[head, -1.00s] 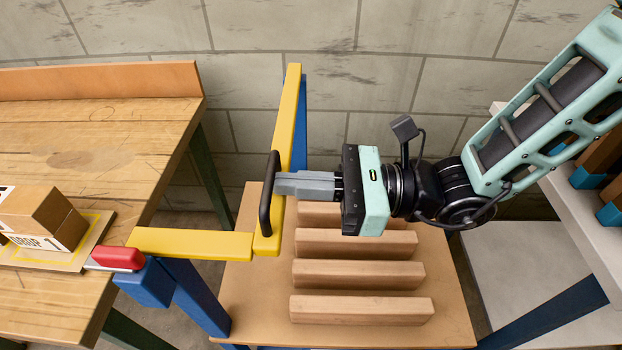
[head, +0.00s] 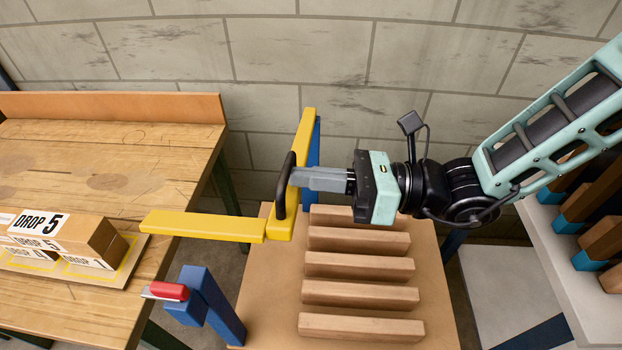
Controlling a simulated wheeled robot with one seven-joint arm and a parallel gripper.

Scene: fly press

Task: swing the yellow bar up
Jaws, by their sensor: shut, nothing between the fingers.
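The yellow bar (head: 205,226) reaches left from a yellow upright piece (head: 303,140) and hangs clear above a blue post (head: 211,303). A red-handled latch (head: 168,291) sits on top of that post, apart from the bar. A black handle (head: 284,185) stands on the yellow piece near the bar's right end. My gripper (head: 292,179) is shut with its grey fingers reaching left to the handle. The fingertips lie at or behind the handle; whether they touch it I cannot tell.
A wooden bench (head: 110,165) with boxes marked DROP 5 (head: 70,236) stands at the left. Several wooden blocks (head: 360,265) lie on a board (head: 270,290) below my gripper. A pale shelf (head: 575,270) with blue-ended blocks is at the right. A block wall closes the back.

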